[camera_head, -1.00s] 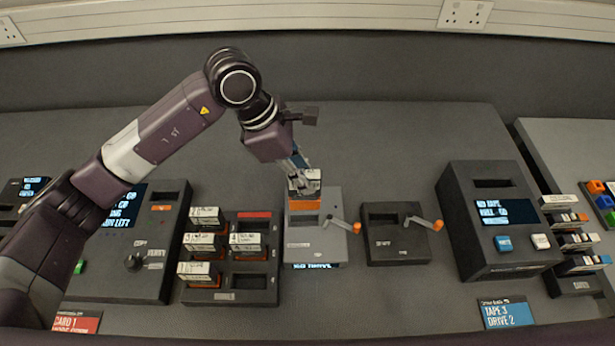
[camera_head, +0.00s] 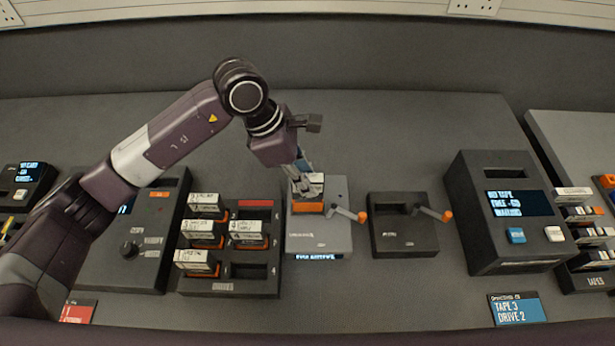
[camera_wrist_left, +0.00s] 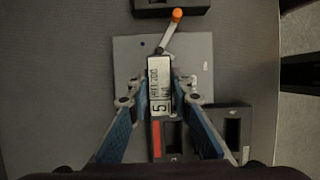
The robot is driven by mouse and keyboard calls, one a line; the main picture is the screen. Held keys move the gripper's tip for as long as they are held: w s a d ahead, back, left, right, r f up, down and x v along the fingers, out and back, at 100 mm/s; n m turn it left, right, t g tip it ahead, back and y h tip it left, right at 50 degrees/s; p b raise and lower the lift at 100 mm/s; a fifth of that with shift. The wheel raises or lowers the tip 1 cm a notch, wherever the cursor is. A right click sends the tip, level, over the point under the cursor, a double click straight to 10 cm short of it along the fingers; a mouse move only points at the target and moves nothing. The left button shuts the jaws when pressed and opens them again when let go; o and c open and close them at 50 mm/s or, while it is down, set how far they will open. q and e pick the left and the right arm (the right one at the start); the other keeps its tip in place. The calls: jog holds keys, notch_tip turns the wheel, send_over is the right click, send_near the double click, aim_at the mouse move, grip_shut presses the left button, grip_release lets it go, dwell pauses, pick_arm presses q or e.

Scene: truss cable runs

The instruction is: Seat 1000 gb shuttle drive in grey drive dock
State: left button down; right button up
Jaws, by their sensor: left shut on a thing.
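The grey drive dock (camera_head: 318,238) stands in the middle of the bench, with an orange-knobbed lever (camera_head: 350,214) at its right. My left gripper (camera_head: 308,188) is above the dock's slot and shut on a drive with a white label and an orange base (camera_head: 308,208). The drive is upright, and its lower end is at the slot; how deep it sits I cannot tell. The left wrist view shows the drive's white labelled top (camera_wrist_left: 160,85) between the fingers, over the grey dock (camera_wrist_left: 125,70). Its label is only partly readable. My right gripper is not in view.
A dark drive rack (camera_head: 232,288) with several labelled drives and an empty slot stands left of the dock. A dark dock (camera_head: 404,238) with its own lever stands to the right. Farther right are a dark tape unit (camera_head: 500,240) and a tape rack. Bench space in front is clear.

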pick_arm(q)
jog(key=shift+b, duration=0.85)
dwell(1.1)
jog(key=shift+f+b, duration=0.9)
jog(key=shift+b, duration=0.5)
dwell(0.6)
jog(key=shift+f, duration=0.15)
dwell(0.3)
jog(key=shift+f+b, duration=0.25)
jog(key=shift+b, duration=0.25)
jog(key=shift+f+b, duration=0.85)
jog(key=shift+b, duration=0.25)
dwell(0.4)
jog(key=c, duration=1.7)
grip_release()
jog(key=shift+o, duration=0.6)
jog(key=shift+o, duration=1.3)
